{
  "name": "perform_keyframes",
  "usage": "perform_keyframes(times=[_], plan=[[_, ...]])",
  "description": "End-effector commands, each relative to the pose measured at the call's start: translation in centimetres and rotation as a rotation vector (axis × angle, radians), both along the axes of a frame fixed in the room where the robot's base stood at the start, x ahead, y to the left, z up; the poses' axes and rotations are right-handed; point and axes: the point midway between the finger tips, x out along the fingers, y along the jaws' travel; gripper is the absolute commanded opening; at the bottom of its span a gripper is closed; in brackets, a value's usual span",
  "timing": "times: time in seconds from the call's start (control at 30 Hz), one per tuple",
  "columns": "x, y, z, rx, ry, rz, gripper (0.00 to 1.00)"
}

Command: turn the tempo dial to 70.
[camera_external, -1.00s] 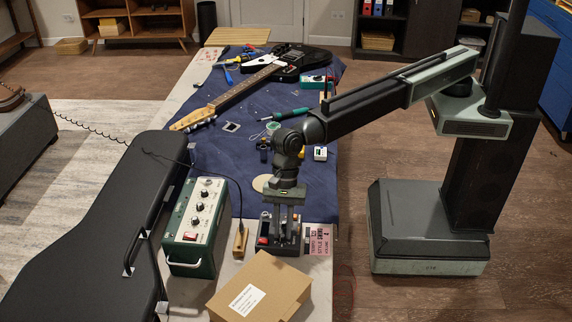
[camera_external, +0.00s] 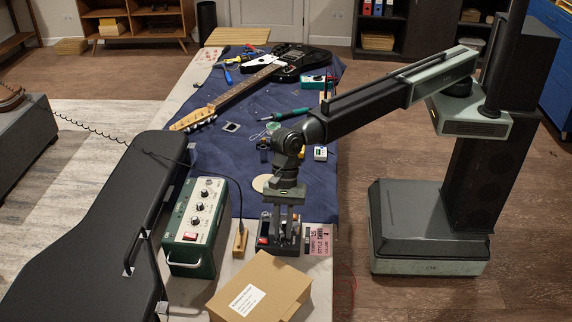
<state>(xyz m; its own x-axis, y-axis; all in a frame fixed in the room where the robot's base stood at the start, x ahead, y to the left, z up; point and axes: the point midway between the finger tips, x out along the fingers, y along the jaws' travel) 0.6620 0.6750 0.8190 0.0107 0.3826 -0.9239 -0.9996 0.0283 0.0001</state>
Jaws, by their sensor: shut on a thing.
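A small dark box (camera_external: 265,248) with a red button (camera_external: 263,240) lies at the near end of the workbench. My gripper (camera_external: 284,236) points straight down onto its top, with its fingers shut on a knob there, which I take to be the tempo dial. The fingers hide the knob, so its setting cannot be read. A pink card (camera_external: 320,241) with printed rows lies against the box's right side; its text is too small to read surely.
A green amplifier (camera_external: 197,228) with knobs stands left of the box, with a small wooden block (camera_external: 240,240) between. A cardboard carton (camera_external: 259,287) sits close in front. An electric guitar (camera_external: 285,63) lies on the blue mat (camera_external: 250,176) farther back.

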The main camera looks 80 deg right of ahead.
Motion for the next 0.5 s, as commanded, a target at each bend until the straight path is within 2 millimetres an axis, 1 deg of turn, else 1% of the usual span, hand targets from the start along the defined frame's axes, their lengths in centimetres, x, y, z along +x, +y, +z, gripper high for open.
perform_keyframes(times=[0.3,0.33,0.37,0.4,0.5], plan=[[0.07,-0.04,0.01,0.0,-0.001,0.0,0.0],[0.08,-0.05,0.0,0.0,-0.001,0.0,0.21],[0.07,-0.05,0.0,0.0,-0.001,0.0,0.3],[0.07,-0.05,0.0,0.0,-0.001,0.0,0.4],[0.05,-0.03,0.0,0.0,-0.001,0.0,0.4]])
